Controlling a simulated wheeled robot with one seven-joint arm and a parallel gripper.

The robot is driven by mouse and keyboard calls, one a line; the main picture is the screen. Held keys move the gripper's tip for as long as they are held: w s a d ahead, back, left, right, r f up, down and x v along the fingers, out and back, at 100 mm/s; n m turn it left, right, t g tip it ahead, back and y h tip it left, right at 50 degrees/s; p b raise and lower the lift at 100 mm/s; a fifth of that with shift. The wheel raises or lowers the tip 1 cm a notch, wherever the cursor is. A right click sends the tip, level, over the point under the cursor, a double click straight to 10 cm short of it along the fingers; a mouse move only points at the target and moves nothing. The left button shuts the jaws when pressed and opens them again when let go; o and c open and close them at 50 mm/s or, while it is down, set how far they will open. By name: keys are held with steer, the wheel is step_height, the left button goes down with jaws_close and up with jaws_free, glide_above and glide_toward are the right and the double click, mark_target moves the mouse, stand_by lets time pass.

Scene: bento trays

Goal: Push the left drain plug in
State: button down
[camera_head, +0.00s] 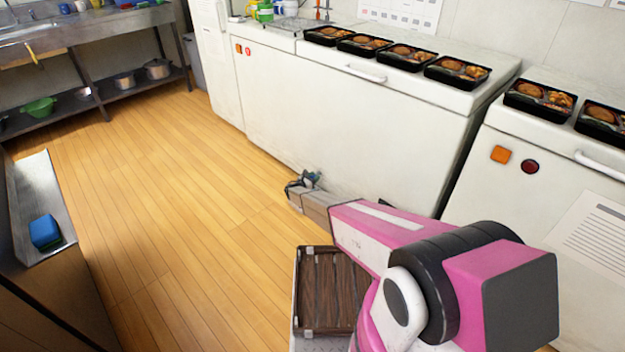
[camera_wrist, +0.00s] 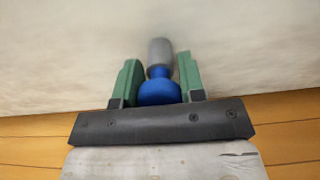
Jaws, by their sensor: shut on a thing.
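My gripper (camera_wrist: 158,78) is shut on the drain plug (camera_wrist: 159,93), with one green finger on each side of it. The plug has a round blue knob and a narrower blue neck. A grey cylinder (camera_wrist: 160,51) stands beyond the neck, against the white front of a freezer; I cannot tell how deep the plug sits in it. In the head view my gripper (camera_head: 303,182) is low at the foot of the long white chest freezer (camera_head: 340,130), and the plug is too small there to make out clearly.
Several black bento trays (camera_head: 405,57) lie on the freezer tops. A second white freezer (camera_head: 545,185) stands at the right. A brown slatted crate (camera_head: 333,290) is near my arm. The wooden floor (camera_head: 170,200) to the left is clear. A steel bench (camera_head: 90,100) stands at the back left.

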steer(key=c, duration=0.7)
jaws_free()
steer(key=shift+w+d, duration=0.1)
steer(key=v, duration=1)
steer(key=shift+s+a, duration=0.25)
steer(key=shift+s, duration=0.05)
steer(key=s+d+r+m+g+y, duration=0.2)
steer(key=s+d+r+m+g, duration=1)
steer(key=s+d+r, duration=0.8)
steer(key=s+d+r+m+y, duration=0.3)
steer(key=s+r+m+y, duration=0.2)
steer(key=s+r, duration=0.5)
steer(key=s+d+r+m+y, duration=0.3)
steer(key=s+r+m+y, duration=0.2)
steer(key=s+r+m, duration=0.5)
steer(key=s+r, duration=0.1)
steer(key=s, duration=0.4)
steer(key=shift+d+g+y, duration=0.2)
steer(key=shift+g+y, duration=0.2)
